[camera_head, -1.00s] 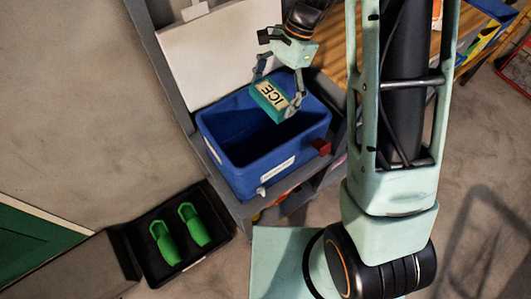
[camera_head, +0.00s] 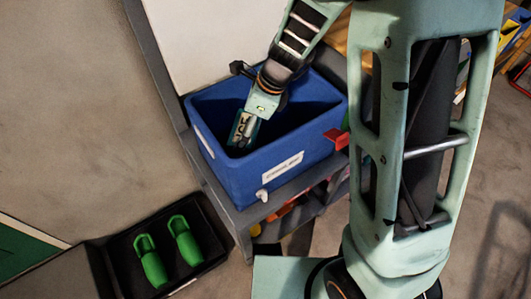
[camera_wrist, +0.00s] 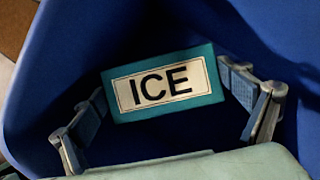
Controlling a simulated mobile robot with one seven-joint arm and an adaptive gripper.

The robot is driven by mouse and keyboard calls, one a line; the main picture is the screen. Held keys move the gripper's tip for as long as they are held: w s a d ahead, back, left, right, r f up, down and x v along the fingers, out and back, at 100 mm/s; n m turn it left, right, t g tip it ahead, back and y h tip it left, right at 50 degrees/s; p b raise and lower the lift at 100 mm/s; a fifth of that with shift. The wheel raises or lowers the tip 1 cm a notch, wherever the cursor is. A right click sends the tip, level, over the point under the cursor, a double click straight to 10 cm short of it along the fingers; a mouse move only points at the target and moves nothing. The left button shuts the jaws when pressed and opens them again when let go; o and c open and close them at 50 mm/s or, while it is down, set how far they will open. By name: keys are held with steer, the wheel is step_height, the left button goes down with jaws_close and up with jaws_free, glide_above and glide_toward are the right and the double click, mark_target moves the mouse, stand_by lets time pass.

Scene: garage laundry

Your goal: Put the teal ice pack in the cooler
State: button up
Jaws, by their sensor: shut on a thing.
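The teal ice pack (camera_wrist: 205,96), with a cream label reading ICE, is held between the two fingers of my gripper (camera_wrist: 168,100) in the wrist view. In the head view the ice pack (camera_head: 243,130) is inside the opening of the blue cooler (camera_head: 232,172), near its left part, tilted. My gripper (camera_head: 255,118) reaches down into the cooler from above. The cooler's blue walls (camera_wrist: 60,70) surround the pack in the wrist view. I cannot tell whether the pack touches the cooler floor. The fingers are partly hidden in the head view.
The cooler stands on a grey shelf (camera_head: 277,203) against a white panel (camera_head: 205,45). A red piece (camera_head: 336,138) is at its right side. A black tray (camera_head: 205,245) with green shoes (camera_head: 184,240) lies on the floor at lower left.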

mark_target(256, 137)
step_height(256, 137, down, 10)
steer(key=b, duration=0.5)
steer(key=shift+f, duration=0.1)
steer(key=shift+f, duration=0.1)
steer(key=shift+f, duration=0.3)
steer(key=o, duration=1.2)
steer(key=shift+r, duration=0.15)
steer(key=shift+r, duration=0.4)
steer(key=p+v, duration=0.3)
steer(key=v, duration=0.4)
steer(key=shift+d+r+p, duration=0.1)
steer(key=shift+d+p, duration=0.05)
steer(key=shift+p, duration=0.15)
